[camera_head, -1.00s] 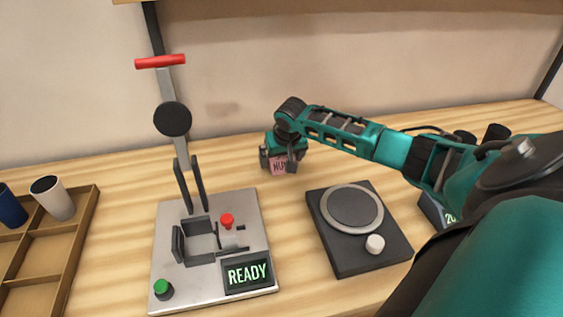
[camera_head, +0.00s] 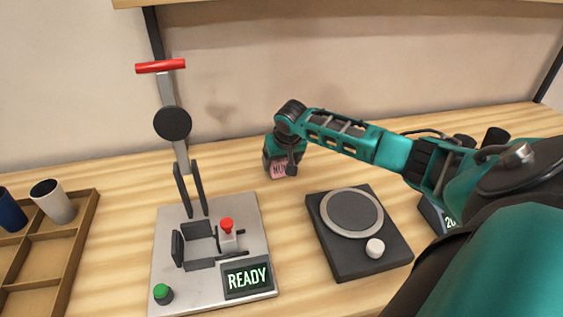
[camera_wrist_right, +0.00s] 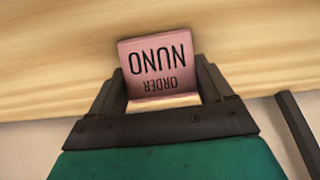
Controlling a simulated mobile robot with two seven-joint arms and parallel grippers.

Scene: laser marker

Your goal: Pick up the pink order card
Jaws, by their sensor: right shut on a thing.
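The pink order card (camera_head: 279,170) stands at the back middle of the table, its lettering partly covered by my gripper in the head view. My right gripper (camera_wrist_right: 160,92) is shut on the card, one finger at each side edge. In the head view the right gripper (camera_head: 281,168) reaches down to it from above. I cannot tell whether the card touches the table. My left gripper is not in view.
A marking machine (camera_head: 210,275) with a red-handled lever (camera_head: 160,67) and a READY display stands left of the card. A black round-plate device (camera_head: 360,255) lies in front right. A wooden tray (camera_head: 52,282) with cups is at far left.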

